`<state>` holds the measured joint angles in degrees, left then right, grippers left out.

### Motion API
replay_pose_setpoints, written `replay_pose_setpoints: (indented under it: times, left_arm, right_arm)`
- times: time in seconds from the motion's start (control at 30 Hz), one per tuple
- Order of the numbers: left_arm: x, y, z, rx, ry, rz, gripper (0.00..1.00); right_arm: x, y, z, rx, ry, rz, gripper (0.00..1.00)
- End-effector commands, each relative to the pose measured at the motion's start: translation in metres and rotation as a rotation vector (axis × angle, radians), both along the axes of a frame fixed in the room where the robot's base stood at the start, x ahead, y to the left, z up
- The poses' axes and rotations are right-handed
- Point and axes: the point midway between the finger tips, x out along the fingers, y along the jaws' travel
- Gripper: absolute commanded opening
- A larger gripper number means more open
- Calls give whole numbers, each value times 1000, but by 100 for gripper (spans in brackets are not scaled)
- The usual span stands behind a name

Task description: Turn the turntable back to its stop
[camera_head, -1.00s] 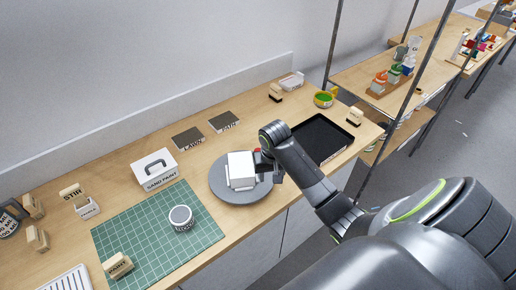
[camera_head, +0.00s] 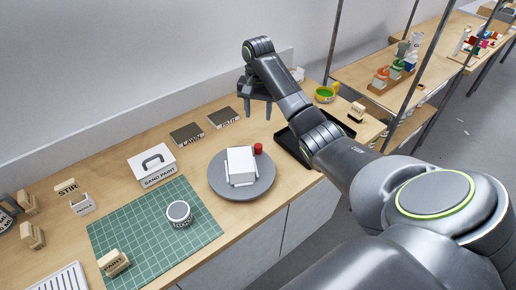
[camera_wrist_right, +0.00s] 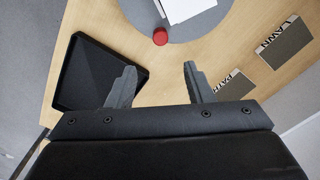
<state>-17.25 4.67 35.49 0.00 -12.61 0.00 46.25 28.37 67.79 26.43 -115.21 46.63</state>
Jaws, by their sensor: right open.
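The grey round turntable (camera_head: 263,181) lies on the bench near its front edge, with a white block-shaped model (camera_head: 240,164) on it. A red knob (camera_head: 258,148) stands at the turntable's back right rim, beside the model. In the right wrist view the red knob (camera_wrist_right: 160,37) and part of the turntable (camera_wrist_right: 188,28) show at the top. My right gripper (camera_head: 258,113) is open and empty, raised behind the turntable and apart from the knob. In the wrist view its fingers (camera_wrist_right: 160,72) are spread below the knob. No stop can be made out. My left gripper is out of view.
A black tray (camera_head: 290,147) lies right of the turntable, partly behind my right arm. LAWN (camera_head: 187,134) and PATH (camera_head: 223,117) pads lie behind it. A SAND PAINT box (camera_head: 152,163), green mat (camera_head: 130,228) and round tin (camera_head: 179,213) are at left. The wall bounds the back.

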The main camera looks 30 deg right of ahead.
Motion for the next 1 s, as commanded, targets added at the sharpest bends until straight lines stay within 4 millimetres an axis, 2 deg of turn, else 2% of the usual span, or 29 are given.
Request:
replay_pose_setpoints:
  times: [0.03,0.27,0.3,0.7,0.83,1.0]
  left_arm:
    - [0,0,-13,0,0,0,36]
    - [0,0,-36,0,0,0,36]
    - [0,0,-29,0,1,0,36]
    - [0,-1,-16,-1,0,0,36]
    - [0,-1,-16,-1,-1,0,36]
    - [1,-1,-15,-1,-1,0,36]
  right_arm:
    - [0,0,-13,0,0,1,47]
    - [0,0,-38,0,0,1,47]
    - [-1,1,-44,1,4,1,47]
    - [-1,1,-123,1,4,1,47]
    - [-1,0,-137,0,1,1,47]
    - [-1,0,-145,-1,-1,1,47]
